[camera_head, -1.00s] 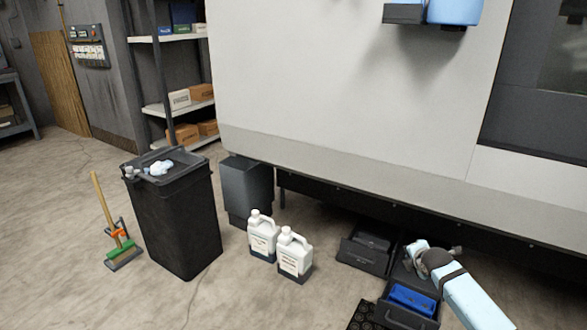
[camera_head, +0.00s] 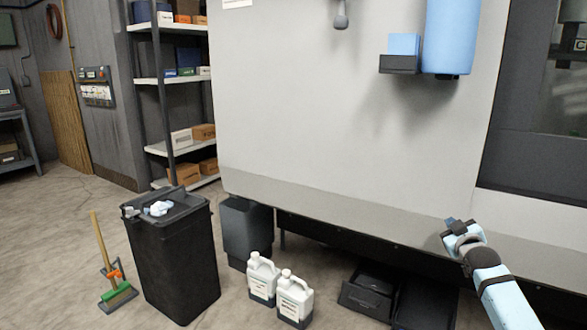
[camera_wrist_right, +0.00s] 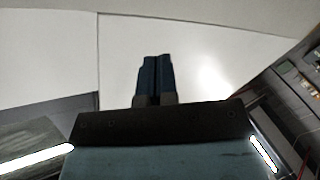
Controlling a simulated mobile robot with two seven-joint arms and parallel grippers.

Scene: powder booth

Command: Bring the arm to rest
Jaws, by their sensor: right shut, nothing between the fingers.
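My right arm (camera_head: 496,290) comes in from the lower right in the head view. My right gripper (camera_head: 453,222) is raised in front of the lower part of the white machine cabinet (camera_head: 330,110). In the right wrist view the two dark blue fingers of the right gripper (camera_wrist_right: 155,78) lie side by side, shut, with nothing between them. Pale panels fill the view beyond the fingers. My left gripper does not show.
A black bin (camera_head: 178,255) with crumpled white items on top stands at left, a broom (camera_head: 106,262) beside it. Two white jugs (camera_head: 279,284) and open dark trays (camera_head: 368,293) are on the floor. A blue container (camera_head: 450,38) hangs on the cabinet.

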